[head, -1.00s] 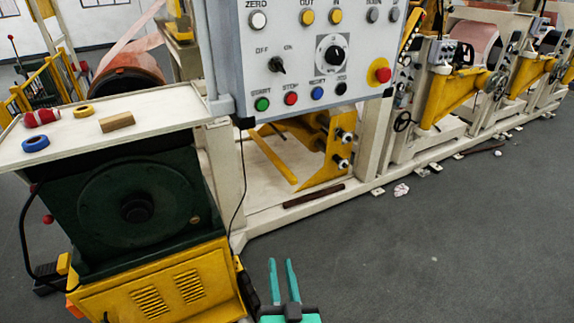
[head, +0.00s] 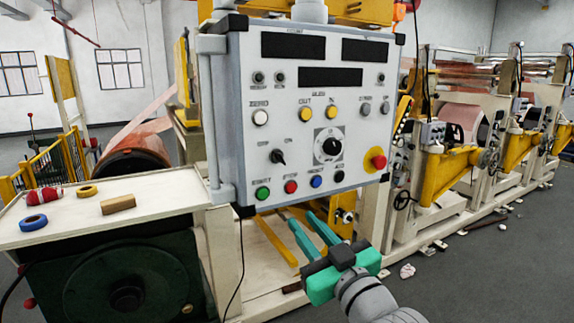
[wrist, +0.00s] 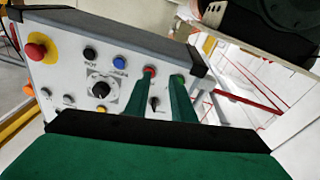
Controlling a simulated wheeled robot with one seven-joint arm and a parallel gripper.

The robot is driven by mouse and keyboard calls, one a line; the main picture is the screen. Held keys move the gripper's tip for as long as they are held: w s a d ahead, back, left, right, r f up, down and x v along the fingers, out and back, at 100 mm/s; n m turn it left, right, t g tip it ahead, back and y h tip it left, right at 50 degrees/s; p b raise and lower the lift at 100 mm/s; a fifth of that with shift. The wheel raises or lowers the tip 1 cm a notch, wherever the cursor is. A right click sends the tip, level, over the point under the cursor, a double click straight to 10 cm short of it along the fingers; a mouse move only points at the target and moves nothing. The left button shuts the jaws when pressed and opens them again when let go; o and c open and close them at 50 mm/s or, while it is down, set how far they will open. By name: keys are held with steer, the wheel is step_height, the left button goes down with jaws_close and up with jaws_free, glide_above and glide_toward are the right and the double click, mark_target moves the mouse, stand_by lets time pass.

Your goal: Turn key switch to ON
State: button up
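The key switch (head: 277,157) is a small black knob on the grey control panel (head: 225,100), between the OFF and ON labels. Its handle slants toward the upper left, on the OFF side. The wrist view also shows the switch (wrist: 154,103), close to the fingers. My gripper (head: 303,218) has green fingers, spread apart and empty. In the head view the fingertips show below the panel's lower edge, lower right of the switch. In the wrist view the fingers (wrist: 163,76) reach across the panel's button row, one on each side of open space.
Green (head: 263,193), red (head: 291,187) and blue (head: 316,181) buttons line the panel below the switch. A large black dial (head: 331,147) is to its right, and a red emergency button (head: 379,162) is farther right. A bench (head: 70,238) with tape rolls stands left.

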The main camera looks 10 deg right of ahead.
mark_target(283, 160)
steer(key=s+r+n+g, duration=0.2)
steer(key=s+r+n, duration=0.3)
steer(key=r, duration=0.7)
steer(key=x, duration=1)
steer(key=shift+w+a+r, duration=0.1)
steer(key=shift+w, duration=0.3)
jaws_close()
